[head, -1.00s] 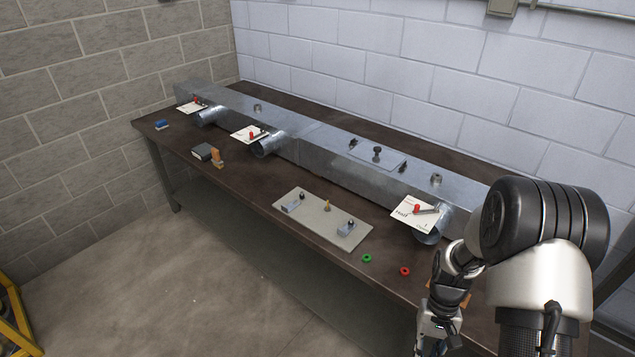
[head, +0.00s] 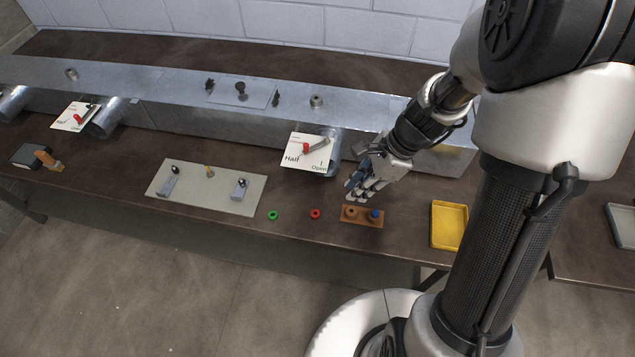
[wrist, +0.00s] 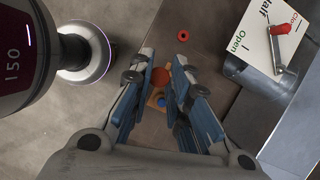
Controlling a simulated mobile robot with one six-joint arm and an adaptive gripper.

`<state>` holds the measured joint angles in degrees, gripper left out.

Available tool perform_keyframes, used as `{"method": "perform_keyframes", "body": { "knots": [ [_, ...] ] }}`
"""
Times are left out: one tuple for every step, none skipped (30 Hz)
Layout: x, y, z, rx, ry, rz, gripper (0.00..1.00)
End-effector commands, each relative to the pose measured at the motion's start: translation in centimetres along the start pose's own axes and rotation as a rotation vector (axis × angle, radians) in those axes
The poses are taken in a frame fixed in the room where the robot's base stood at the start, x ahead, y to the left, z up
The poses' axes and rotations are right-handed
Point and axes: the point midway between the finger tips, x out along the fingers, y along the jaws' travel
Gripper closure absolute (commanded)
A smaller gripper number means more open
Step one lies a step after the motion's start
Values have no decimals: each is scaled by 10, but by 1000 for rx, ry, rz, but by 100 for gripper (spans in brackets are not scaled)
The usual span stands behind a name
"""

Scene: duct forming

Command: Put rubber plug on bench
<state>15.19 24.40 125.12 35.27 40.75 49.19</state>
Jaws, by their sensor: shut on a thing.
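My gripper (head: 358,187) hangs over the bench (head: 110,185), just behind a small wooden block (head: 362,221). In the wrist view, a round reddish-brown rubber plug (wrist: 161,77) sits between the blue finger pads (wrist: 163,72), and my gripper is shut on it. The fingers hide the plug in the head view. The bench top right around the block is bare.
A green ring (head: 272,215) and a red ring (head: 315,214) lie left of the block; a yellow tray (head: 449,226) stands right. A metal duct (head: 190,110) with a damper card (head: 306,154) runs behind. A grey plate (head: 207,188) with fittings lies left.

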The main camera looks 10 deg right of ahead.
Motion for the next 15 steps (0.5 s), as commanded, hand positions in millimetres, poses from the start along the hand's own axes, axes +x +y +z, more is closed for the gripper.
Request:
{"method": "perform_keyframes", "body": {
  "knots": [
    [4,0,-1,0,0,2,93],
    [7,0,-3,-1,-1,3,93],
    [13,1,-5,-2,-1,5,93],
    [19,1,-8,-2,-1,5,93],
    [26,1,-10,-1,0,5,93],
    [36,2,-14,-1,-1,8,93],
    [44,1,-18,-1,-1,7,93],
    [52,1,-21,-1,-1,7,93],
    [62,2,-25,-1,-1,8,93],
    [70,2,-29,-2,0,7,93],
    [78,1,-32,-1,-1,7,93],
    [88,2,-36,-3,0,8,93],
    [95,1,-39,-1,0,6,93],
    [102,2,-42,-3,0,7,93],
    [112,2,-46,-2,-1,7,93]
  ]
}}
